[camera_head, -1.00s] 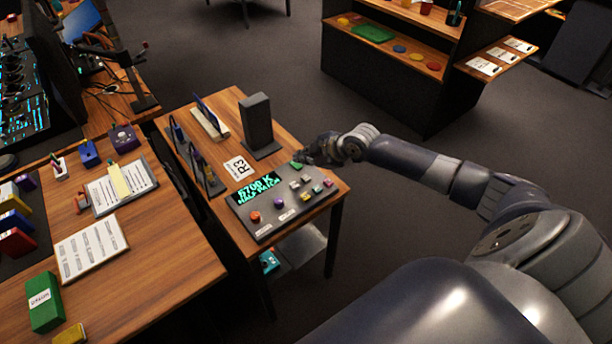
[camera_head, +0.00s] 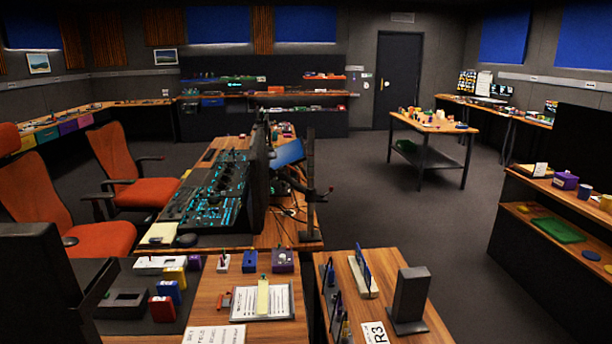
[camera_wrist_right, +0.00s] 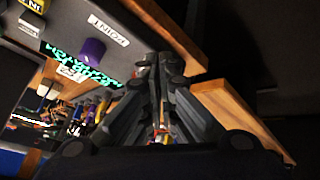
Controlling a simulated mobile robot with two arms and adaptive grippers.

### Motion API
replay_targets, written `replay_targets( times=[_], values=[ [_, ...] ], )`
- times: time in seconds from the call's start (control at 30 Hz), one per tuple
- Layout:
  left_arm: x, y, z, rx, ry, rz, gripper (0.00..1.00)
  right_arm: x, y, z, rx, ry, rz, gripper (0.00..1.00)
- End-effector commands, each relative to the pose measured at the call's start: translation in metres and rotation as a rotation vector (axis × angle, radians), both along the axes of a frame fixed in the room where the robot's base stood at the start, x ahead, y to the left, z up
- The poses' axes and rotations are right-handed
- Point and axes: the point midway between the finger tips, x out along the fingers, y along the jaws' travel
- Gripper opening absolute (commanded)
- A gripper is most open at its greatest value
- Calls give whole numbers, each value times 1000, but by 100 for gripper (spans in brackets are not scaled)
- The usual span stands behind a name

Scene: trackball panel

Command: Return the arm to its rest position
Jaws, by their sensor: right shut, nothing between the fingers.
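In the right wrist view my right gripper (camera_wrist_right: 158,66) is shut with nothing between its fingers. Behind and beside it is the control panel (camera_wrist_right: 62,24), seen at a steep tilt, with a purple knob (camera_wrist_right: 92,50), white labels and glowing green lettering. I cannot tell the exact gap between fingers and panel. A wooden table edge (camera_wrist_right: 165,30) runs past the fingertips. Neither gripper nor arm shows in the head view. The panel is below that view's lower edge; only the far part of its small table (camera_head: 437,328) shows.
On the small table stand a dark upright block (camera_head: 410,296), an R3 card (camera_head: 375,333) and a rack (camera_head: 364,272). A desk with a console (camera_head: 215,190) is to the left, a shelf unit (camera_head: 550,240) to the right. Open floor (camera_head: 450,225) lies between.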

Motion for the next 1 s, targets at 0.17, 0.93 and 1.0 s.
replay_targets(
  times=[0.17, 0.93, 1.0],
  values=[
    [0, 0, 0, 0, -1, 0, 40, -84, 47, 5, 62, 136, -181, 0],
    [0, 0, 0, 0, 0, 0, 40, -207, 7, 11, 44, 368, -782, 0],
    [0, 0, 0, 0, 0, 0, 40, -204, 8, -1, 42, 373, -781, 0]
  ],
)
